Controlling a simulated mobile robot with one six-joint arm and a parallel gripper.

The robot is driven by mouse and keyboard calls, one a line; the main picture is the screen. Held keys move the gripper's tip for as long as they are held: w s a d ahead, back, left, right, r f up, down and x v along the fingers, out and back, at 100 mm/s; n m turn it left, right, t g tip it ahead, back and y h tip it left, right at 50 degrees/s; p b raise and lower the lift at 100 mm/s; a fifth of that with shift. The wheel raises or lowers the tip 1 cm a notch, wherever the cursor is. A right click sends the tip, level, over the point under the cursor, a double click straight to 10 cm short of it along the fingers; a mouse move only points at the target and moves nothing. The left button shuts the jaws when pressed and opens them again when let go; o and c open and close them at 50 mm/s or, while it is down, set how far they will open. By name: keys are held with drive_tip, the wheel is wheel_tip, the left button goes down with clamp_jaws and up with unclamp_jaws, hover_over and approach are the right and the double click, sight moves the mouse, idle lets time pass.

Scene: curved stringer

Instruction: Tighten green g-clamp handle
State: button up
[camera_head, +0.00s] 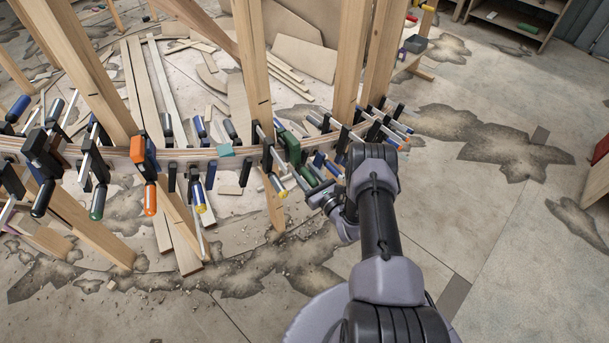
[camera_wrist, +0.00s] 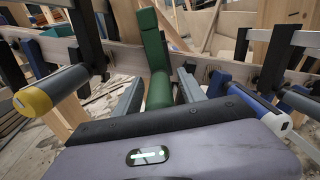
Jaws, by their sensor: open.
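The green g-clamp (camera_head: 292,147) sits on the curved wooden stringer (camera_head: 232,152), right of the middle of the clamp row. In the wrist view its green frame (camera_wrist: 152,42) rises at the top centre, and its green handle (camera_wrist: 160,90) points down towards my gripper. My gripper (camera_head: 316,175) is at the clamp's lower end. In the wrist view my gripper (camera_wrist: 160,95) is open, with one grey finger on each side of the handle. I cannot tell whether either finger touches it. The handle's lower end is hidden by the gripper body.
A clamp handle with a yellow end (camera_wrist: 38,97) is close on the left, and a blue-and-white handle (camera_wrist: 265,110) is close on the right. More clamps line the stringer both ways. Wooden posts (camera_head: 252,70) stand behind. The floor (camera_head: 500,230) at right is clear.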

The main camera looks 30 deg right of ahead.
drive_tip(key=shift+w, duration=0.35)
clamp_jaws()
